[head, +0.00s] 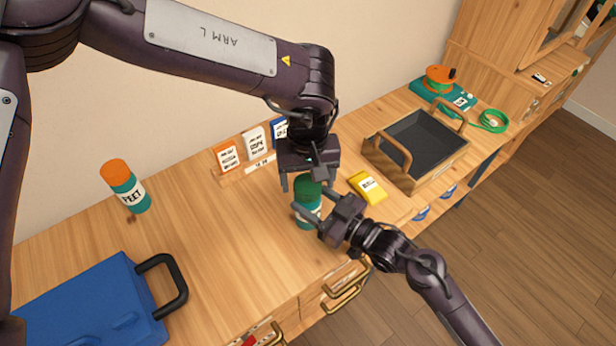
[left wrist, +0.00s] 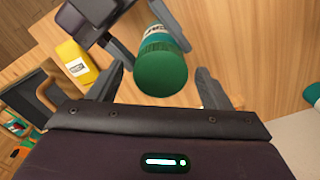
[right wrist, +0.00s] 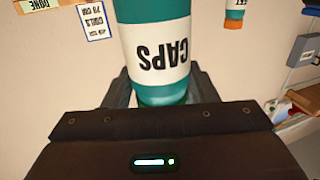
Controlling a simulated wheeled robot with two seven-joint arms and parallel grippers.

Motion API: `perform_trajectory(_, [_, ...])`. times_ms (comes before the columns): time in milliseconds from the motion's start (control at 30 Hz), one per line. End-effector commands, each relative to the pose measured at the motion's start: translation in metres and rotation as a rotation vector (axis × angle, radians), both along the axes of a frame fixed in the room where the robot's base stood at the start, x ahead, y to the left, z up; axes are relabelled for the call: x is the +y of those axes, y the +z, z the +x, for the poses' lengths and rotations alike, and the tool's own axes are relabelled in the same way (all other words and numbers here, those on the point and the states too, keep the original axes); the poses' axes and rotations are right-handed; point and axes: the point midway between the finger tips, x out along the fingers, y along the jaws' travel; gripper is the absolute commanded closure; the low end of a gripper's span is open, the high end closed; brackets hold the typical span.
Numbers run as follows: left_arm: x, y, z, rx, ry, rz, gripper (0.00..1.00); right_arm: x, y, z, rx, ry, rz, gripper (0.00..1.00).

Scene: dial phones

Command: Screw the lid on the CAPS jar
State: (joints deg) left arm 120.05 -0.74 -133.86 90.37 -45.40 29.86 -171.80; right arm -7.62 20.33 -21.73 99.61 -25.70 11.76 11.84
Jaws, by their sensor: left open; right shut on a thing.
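The CAPS jar (head: 306,214), teal with a white label, stands upright near the table's front edge. Its label fills the right wrist view (right wrist: 160,60). A green ribbed lid (head: 308,188) sits on top of the jar; how tightly it is seated cannot be told. My right gripper (head: 315,204) is shut around the jar from the front right. My left gripper (head: 305,181) is above the jar, pointing down and open. In the left wrist view the lid (left wrist: 162,68) lies between its spread fingers, with gaps visible at the sides.
A yellow box (head: 367,187) lies right of the jar, near a handled tray (head: 403,182). A rack (head: 246,172) of small boxes stands behind. An orange-lidded jar (head: 128,190) and a blue case (head: 90,300) are at left. The table between is clear.

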Motion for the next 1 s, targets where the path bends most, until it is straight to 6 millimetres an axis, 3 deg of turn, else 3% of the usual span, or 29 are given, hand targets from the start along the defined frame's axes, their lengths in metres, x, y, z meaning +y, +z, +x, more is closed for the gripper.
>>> perform_trajectory(167, [0.0,0.01,0.001,-0.003,0.001,-0.001,0.28,0.0,0.0,0.0,0.001,-0.001,-0.001,1.0])
perform_trajectory(433, [0.0,0.043,0.0,-0.002,0.001,0.0,0.28,0.0,-0.001,0.0,0.001,-0.001,-0.001,1.0])
perform_trajectory(800, [0.0,0.045,0.0,0.0,0.017,0.0,0.31,0.0,0.0,0.0,-0.001,-0.001,-0.001,1.0])
perform_trajectory(1000, [0.0,0.046,0.0,0.0,0.249,0.001,0.31,0.0,0.0,0.0,-0.001,-0.001,-0.001,1.0])
